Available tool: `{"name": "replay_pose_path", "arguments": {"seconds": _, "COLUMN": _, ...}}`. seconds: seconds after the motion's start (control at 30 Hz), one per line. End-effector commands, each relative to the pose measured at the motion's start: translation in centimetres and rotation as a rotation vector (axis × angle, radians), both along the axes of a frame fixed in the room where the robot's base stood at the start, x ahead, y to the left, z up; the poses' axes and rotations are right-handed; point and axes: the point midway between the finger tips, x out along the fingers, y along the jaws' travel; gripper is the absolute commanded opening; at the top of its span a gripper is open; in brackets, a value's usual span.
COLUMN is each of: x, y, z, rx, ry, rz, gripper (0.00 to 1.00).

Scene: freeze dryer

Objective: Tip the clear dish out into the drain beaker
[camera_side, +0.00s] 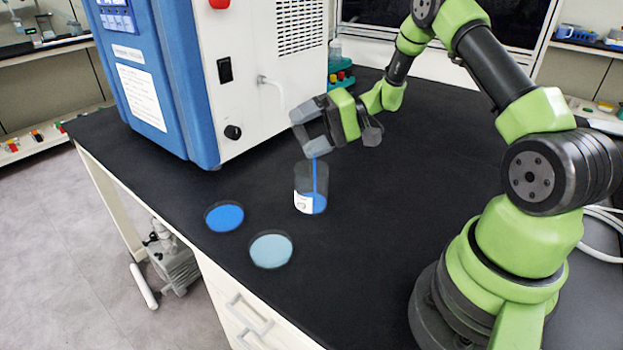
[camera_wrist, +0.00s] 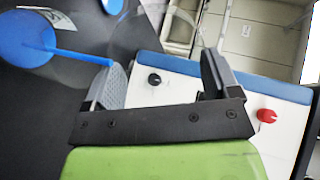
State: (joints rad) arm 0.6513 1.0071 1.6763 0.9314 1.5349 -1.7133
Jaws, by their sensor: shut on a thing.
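My gripper (camera_side: 308,128) is shut on the clear dish and holds it above the beaker. In the wrist view, the dish (camera_wrist: 158,48) is a faint see-through shape between the fingers (camera_wrist: 165,78); it is hard to make out in the side view. It looks tilted, and a thin blue stream (camera_side: 315,172) falls from it into the drain beaker (camera_side: 296,184). The beaker is clear, upright on the bench, with a white label and blue liquid (camera_side: 319,204) inside. The wrist view also shows the stream (camera_wrist: 82,57) and blue liquid (camera_wrist: 25,40).
A dish of bright blue (camera_side: 224,216) and a dish of pale blue (camera_side: 270,250) sit on the black bench, left of and in front of the beaker. The blue and white freeze dryer (camera_side: 262,90) stands behind. The bench is clear between beaker and my base.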

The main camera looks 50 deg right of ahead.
Motion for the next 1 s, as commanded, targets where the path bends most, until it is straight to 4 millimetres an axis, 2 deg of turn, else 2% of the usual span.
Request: {"name": "replay_pose_path", "arguments": {"seconds": 1.0, "x": -0.1, "y": -0.16, "z": 0.03, "rx": 0.053, "ry": -0.039, "rz": 0.001, "gripper": 0.59}}
